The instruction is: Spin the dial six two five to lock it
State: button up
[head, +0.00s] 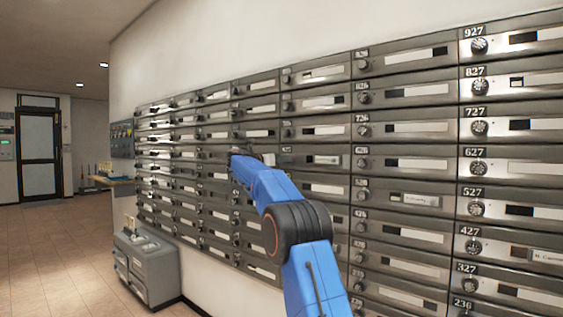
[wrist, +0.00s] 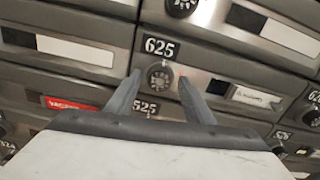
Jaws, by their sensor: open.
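The mailbox marked 625 shows in the wrist view, with its number plate (wrist: 160,46) above a round dial (wrist: 159,75). A red mark shows just right of the dial. My gripper (wrist: 160,78) is open, with one finger on each side of the dial; I cannot tell whether either finger touches it. A paper label (wrist: 256,97) sits in the slot window at the right of box 625. In the head view my blue arm reaches to the mailbox wall, and my gripper (head: 243,155) is small and partly hidden by the arm.
A box marked 525 (wrist: 145,107) lies below, partly covered by my gripper. A red label (wrist: 68,103) is on a box at lower left. In the head view a grey cabinet (head: 148,268) stands at the wall's lower left. The tiled floor (head: 60,255) at left is clear.

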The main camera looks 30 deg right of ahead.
jog(key=shift+c, duration=0.6)
jog(key=c, duration=0.9)
jog(key=shift+m, duration=0.4)
jog(key=m, duration=3.4)
jog(key=shift+f, duration=0.35)
